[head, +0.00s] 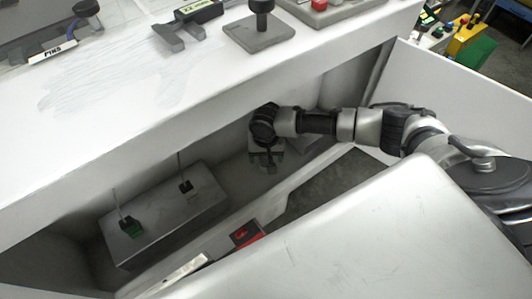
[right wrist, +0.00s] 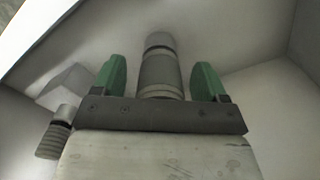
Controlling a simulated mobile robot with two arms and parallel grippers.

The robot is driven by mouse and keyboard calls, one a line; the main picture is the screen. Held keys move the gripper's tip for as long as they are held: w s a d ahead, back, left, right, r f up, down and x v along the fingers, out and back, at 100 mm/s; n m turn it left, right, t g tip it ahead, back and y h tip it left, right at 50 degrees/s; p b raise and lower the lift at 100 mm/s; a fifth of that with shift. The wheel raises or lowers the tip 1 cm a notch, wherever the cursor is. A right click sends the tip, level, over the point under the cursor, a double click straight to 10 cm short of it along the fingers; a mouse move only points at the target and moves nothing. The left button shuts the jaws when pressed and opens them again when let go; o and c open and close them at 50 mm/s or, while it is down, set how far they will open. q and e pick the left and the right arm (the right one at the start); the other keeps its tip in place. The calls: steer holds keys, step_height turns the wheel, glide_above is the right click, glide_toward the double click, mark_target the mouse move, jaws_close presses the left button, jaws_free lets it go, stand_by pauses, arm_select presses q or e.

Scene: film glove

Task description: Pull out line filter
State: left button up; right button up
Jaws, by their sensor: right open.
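A grey cylinder with stepped rings (right wrist: 160,72), likely the line filter, shows between my right gripper's fingers in the right wrist view. My right gripper (right wrist: 161,66) has its two green fingers apart, one on each side of the cylinder, with gaps visible on both sides. I cannot tell how deep the cylinder sits between them. In the head view my right gripper (head: 269,166) is low inside the bench recess, and the cylinder cannot be made out there. My left gripper is not in view.
A ribbed fitting (right wrist: 55,135) is left of the gripper in the right wrist view. A red item (head: 245,235) lies near the recess's front edge. Recess walls are close.

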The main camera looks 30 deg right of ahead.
steer(key=c, duration=1)
steer(key=shift+c, duration=0.2)
steer(key=shift+w+r+p, duration=0.1)
steer(key=shift+r+p, duration=0.35)
steer(key=shift+p, duration=0.3)
steer(key=shift+r+p, duration=2.1)
steer(key=shift+p, duration=0.7)
step_height(320, 180, up, 3)
steer(key=p, duration=0.4)
